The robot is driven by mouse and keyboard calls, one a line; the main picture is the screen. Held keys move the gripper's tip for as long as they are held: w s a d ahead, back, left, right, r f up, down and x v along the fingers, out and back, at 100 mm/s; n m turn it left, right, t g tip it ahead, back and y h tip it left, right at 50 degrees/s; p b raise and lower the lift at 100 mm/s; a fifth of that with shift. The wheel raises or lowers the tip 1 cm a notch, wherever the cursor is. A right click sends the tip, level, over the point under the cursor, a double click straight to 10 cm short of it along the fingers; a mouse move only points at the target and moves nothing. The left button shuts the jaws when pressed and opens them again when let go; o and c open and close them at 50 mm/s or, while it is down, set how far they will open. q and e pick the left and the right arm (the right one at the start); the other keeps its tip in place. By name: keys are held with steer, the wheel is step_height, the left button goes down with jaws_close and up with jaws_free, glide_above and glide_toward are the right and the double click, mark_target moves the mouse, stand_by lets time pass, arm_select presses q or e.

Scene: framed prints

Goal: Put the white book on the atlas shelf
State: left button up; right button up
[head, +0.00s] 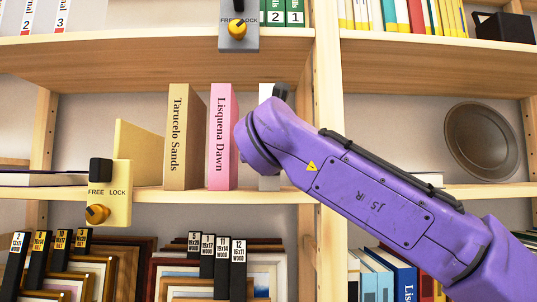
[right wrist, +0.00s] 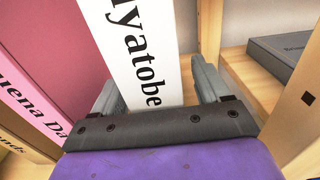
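The white book (head: 269,184) stands upright on the middle shelf, right of a pink book, mostly hidden behind my right arm in the head view. The right wrist view shows its white spine (right wrist: 150,50) with black lettering ending "lyatobe". My right gripper (right wrist: 155,72) has one finger on each side of this spine. Both fingers lie close to the book; I cannot tell whether they press on it. My left gripper is not in view. No label naming an atlas shelf is readable.
The pink "Lisquena Dawn" (head: 222,140) and tan "Tarucelo Sands" (head: 183,140) stand left of the white book. A wooden upright (head: 328,90) stands to its right. Beyond it, a grey book (right wrist: 288,55) lies flat and a dark round plate (head: 481,140) leans at the back.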

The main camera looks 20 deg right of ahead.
steer(key=shift+f, duration=0.1)
steer(key=shift+s+a+f+b, duration=0.1)
steer(key=shift+s+a+b, duration=0.05)
steer(key=shift+s+b, duration=0.2)
steer(key=b+v, duration=0.3)
steer(key=v, duration=0.7)
